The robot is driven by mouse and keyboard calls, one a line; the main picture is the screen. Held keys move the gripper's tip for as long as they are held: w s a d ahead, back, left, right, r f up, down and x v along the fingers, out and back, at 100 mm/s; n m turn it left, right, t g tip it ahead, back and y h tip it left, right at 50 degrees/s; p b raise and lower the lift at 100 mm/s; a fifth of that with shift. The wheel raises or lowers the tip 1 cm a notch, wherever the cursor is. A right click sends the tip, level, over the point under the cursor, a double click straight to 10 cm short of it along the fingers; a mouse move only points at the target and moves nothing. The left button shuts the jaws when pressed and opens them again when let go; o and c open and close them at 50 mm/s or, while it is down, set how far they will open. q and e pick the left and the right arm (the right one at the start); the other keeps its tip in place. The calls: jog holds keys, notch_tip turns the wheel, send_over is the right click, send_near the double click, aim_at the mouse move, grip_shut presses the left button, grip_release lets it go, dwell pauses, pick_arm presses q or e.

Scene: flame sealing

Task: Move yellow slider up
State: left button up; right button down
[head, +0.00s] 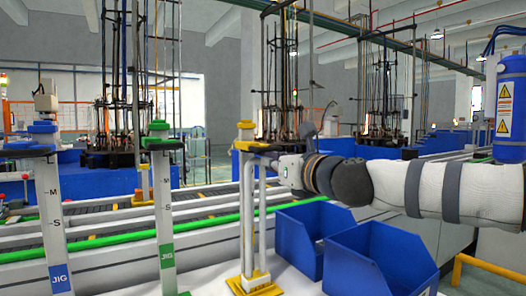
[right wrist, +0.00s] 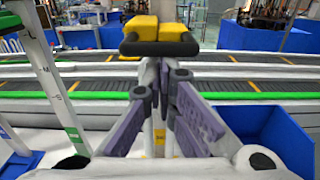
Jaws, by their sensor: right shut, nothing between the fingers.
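The yellow slider (head: 256,146) sits near the top of the right-hand jig post (head: 248,215), which stands on a yellow base (head: 258,283). In the right wrist view the slider's yellow blocks and dark bar (right wrist: 160,45) show just beyond the fingers. My right gripper (head: 275,160) comes in from the right, close beside and just below the slider. Its grey-purple fingers (right wrist: 163,88) also show in the right wrist view. It is shut with nothing held. Whether it touches the slider or post, I cannot tell. My left gripper is not in view.
A green-topped jig post (head: 164,215) and a blue-topped one (head: 50,215) stand to the left. Two blue bins (head: 303,240) (head: 375,262) stand below my right arm. A conveyor with green rails (head: 100,228) runs behind the posts.

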jog(key=shift+r, duration=0.85)
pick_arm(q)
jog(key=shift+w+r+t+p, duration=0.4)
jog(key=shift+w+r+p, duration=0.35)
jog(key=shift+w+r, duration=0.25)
pick_arm(e)
jog(key=f+v, duration=0.2)
jog(key=v, duration=0.8)
